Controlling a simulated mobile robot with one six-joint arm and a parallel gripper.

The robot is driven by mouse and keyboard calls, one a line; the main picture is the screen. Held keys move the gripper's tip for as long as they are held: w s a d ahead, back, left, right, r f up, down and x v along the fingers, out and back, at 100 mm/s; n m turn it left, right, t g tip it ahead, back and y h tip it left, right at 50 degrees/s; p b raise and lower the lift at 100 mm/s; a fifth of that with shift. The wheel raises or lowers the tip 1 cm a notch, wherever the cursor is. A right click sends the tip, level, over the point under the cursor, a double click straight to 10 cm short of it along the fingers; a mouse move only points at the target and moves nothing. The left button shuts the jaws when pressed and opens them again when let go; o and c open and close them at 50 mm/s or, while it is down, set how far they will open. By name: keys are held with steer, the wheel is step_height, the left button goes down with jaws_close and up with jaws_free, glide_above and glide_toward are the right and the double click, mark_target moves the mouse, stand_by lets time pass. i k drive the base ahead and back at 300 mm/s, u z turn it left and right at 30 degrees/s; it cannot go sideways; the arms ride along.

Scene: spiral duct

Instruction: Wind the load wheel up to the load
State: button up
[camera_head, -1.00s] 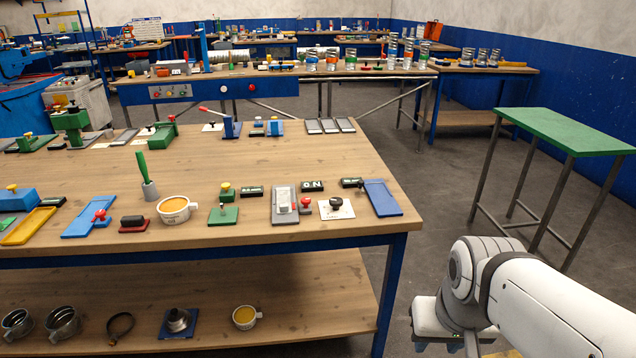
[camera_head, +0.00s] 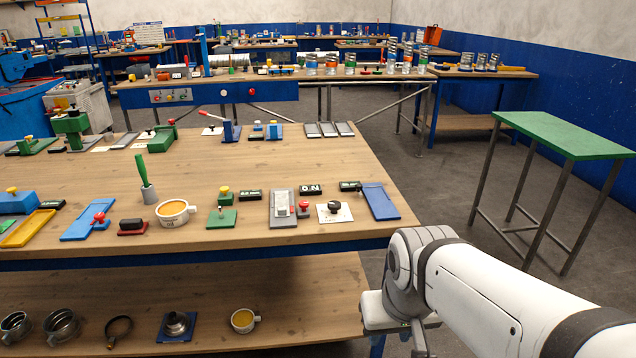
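No wheel in view can be clearly told as the load wheel, and no load can be told apart among the small fixtures. On the wooden workbench (camera_head: 300,165), small fixtures with knobs stand along the front: a blue plate with a red knob (camera_head: 99,217), a green block with a yellow knob (camera_head: 224,190), a grey plate with a white slider (camera_head: 282,210) and a white plate with a black knob (camera_head: 334,210). My white arm reaches in from the lower right, in front of the bench's right front corner. My gripper's fingers do not show.
A green-topped stand (camera_head: 565,135) is at the right, with open floor (camera_head: 440,190) between it and the bench. The lower shelf (camera_head: 290,300) holds metal rings (camera_head: 62,325), a clamp band (camera_head: 118,328) and a cup (camera_head: 243,320). More benches stand behind.

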mark_target(334, 205)
steer(key=i, duration=0.95)
steer(key=u, duration=0.05)
